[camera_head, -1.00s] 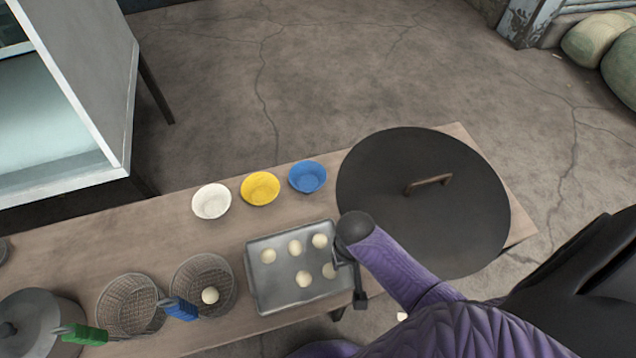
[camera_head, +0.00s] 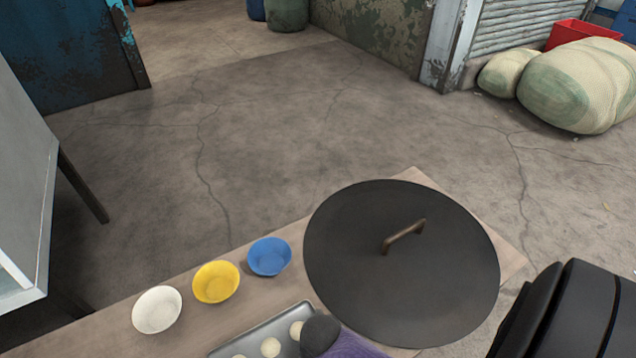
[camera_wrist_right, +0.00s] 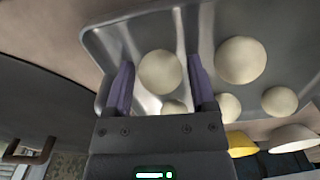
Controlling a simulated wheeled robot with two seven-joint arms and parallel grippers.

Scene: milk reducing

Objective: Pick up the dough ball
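Several pale round dough balls lie in a grey metal tray (camera_head: 262,327), which is cut off by the bottom edge of the head view. One dough ball (camera_head: 270,347) shows there beside my right wrist. In the right wrist view, my right gripper (camera_wrist_right: 160,63) is open, with its two purple fingers apart. A dough ball (camera_wrist_right: 160,73) shows between the fingers, with gaps on both sides. Other dough balls (camera_wrist_right: 241,61) sit to the right. My left gripper is in neither view.
White (camera_head: 157,310), yellow (camera_head: 216,282) and blue (camera_head: 269,256) bowls stand in a row behind the tray. A large dark round lid (camera_head: 345,250) with a handle covers the table's right part. Bare table (camera_head: 110,335) shows at the left.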

